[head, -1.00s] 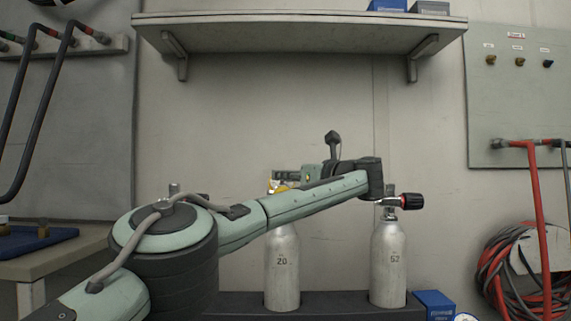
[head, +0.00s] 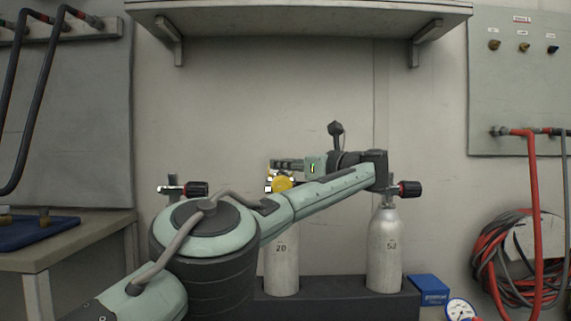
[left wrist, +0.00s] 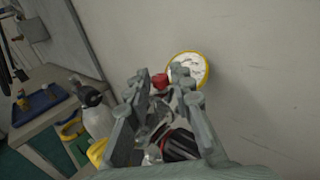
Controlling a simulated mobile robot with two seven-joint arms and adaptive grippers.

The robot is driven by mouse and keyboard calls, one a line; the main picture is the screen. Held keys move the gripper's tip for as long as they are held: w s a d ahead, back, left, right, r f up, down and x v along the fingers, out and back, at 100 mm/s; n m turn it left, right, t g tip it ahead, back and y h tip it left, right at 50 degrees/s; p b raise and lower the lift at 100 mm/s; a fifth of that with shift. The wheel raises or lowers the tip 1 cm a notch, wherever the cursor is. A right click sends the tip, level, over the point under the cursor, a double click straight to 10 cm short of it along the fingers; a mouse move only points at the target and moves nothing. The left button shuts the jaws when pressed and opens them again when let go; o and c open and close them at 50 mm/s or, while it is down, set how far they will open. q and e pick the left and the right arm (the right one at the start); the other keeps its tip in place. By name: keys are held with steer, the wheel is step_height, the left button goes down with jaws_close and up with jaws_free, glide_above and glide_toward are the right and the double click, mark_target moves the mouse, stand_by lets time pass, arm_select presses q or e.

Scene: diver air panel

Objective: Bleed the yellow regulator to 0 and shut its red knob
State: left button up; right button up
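The yellow regulator (head: 282,184) sits atop the silver cylinder marked 20 (head: 282,262), partly hidden by my left arm. In the left wrist view its yellow-rimmed gauge (left wrist: 188,70) faces up beyond the fingers, with the red knob (left wrist: 159,81) beside it. A black knob with a red ring (left wrist: 181,146) shows lower, between the finger bases. My left gripper (head: 279,164) is just above the regulator, pointing left. In the left wrist view its fingers (left wrist: 161,78) are apart, with the red knob between or just past the tips; contact is unclear. The gauge needle is unreadable. My right gripper is out of view.
Cylinder 52 (head: 385,250) stands to the right, with a black valve knob (head: 410,188). Another valve knob (head: 196,189) shows at left. A shelf (head: 300,12) hangs above. A blue box (head: 430,290) and red hoses (head: 530,220) are at right, a bench (head: 60,258) at left.

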arm_select(q)
steer(key=shift+o, duration=1.2)
steer(key=shift+r, duration=0.1)
steer(key=v, duration=1.2)
